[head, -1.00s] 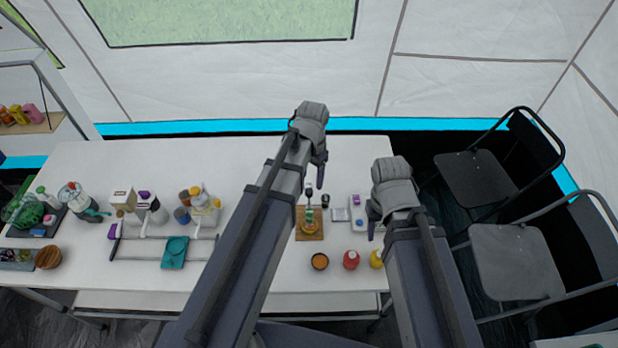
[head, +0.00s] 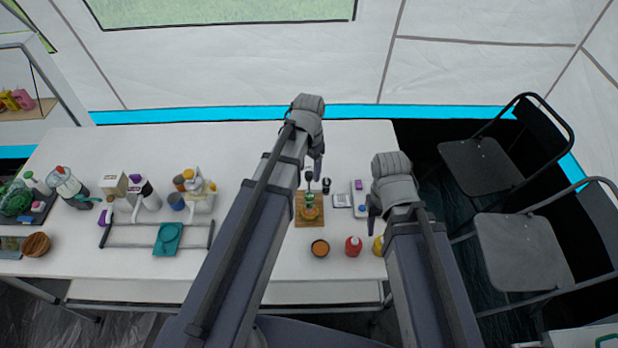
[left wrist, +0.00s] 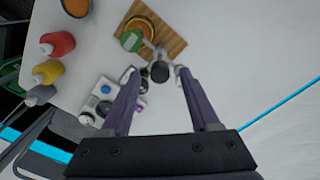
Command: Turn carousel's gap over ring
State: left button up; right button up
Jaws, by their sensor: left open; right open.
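A wooden board (head: 317,220) lies on the table and carries a round orange and green device (head: 310,212), which looks like the carousel. In the left wrist view the board (left wrist: 176,41) is at the top, with an orange round part (left wrist: 139,22) and a green part (left wrist: 131,41) on it. My left gripper (left wrist: 155,73) is open, its fingertips on either side of a dark round knob (left wrist: 160,72) beside the board; contact cannot be told. My right gripper (head: 373,212) is open and empty, right of the board. I cannot make out a gap or ring.
Chairs (head: 520,250) are at the right.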

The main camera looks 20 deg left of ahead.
pick_arm(q)
jog(key=shift+f+b, duration=0.3)
jog(key=shift+f, duration=0.4)
grip_shut()
